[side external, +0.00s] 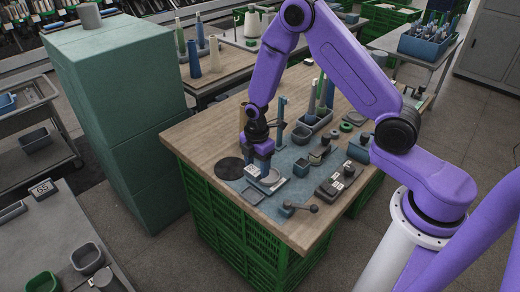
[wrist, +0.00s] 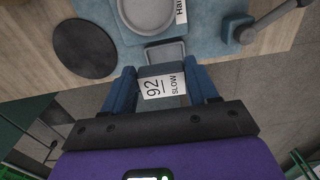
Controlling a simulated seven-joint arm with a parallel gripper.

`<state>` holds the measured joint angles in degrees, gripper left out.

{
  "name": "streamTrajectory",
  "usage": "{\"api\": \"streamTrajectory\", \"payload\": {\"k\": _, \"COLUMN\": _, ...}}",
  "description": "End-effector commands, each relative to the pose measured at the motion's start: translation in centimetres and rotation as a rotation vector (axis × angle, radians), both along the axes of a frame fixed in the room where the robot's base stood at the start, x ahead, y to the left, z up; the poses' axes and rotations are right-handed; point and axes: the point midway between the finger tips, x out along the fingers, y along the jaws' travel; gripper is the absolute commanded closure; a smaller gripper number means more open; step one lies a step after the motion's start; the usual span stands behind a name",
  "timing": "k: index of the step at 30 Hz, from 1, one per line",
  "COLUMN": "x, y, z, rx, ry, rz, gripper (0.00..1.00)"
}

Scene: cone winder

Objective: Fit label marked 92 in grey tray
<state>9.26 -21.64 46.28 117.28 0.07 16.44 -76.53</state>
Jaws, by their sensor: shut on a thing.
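The label marked 92 (wrist: 160,85) is a white card with "92" and "SLOW" on it. It sits between the blue fingers of my gripper (wrist: 163,88). In the side view my gripper (side external: 259,172) points down over the front part of the table, and the white label (side external: 253,170) shows beside its fingers. A small grey tray (wrist: 166,51) with a raised rim lies just beyond the fingertips in the wrist view, partly hidden by the label. It shows near the table's front edge in the side view (side external: 253,195). I cannot tell whether label and tray touch.
A round grey dish (wrist: 152,14) on a pale base stands right beyond the tray. A black disc (wrist: 84,48) lies to the left. A lever device (side external: 300,208) and a dark boxed device (side external: 335,187) stand to the right. Bare wood (side external: 200,140) is clear at the left.

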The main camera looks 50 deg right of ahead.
Motion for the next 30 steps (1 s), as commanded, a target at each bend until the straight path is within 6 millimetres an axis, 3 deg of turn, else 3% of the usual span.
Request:
{"api": "streamTrajectory", "payload": {"k": 6, "x": -0.5, "y": 1.3, "z": -2.4, "rx": 0.000, "ry": 0.001, "rz": 0.020, "gripper": 0.71}}
{"api": "streamTrajectory", "payload": {"k": 18, "x": -0.5, "y": 1.3, "z": -5.4, "rx": 0.000, "ry": 0.000, "rz": 0.020, "gripper": 0.71}}
{"api": "streamTrajectory", "payload": {"k": 30, "x": -0.5, "y": 1.3, "z": -5.9, "rx": 0.001, "ry": -0.002, "rz": 0.020, "gripper": 0.71}}
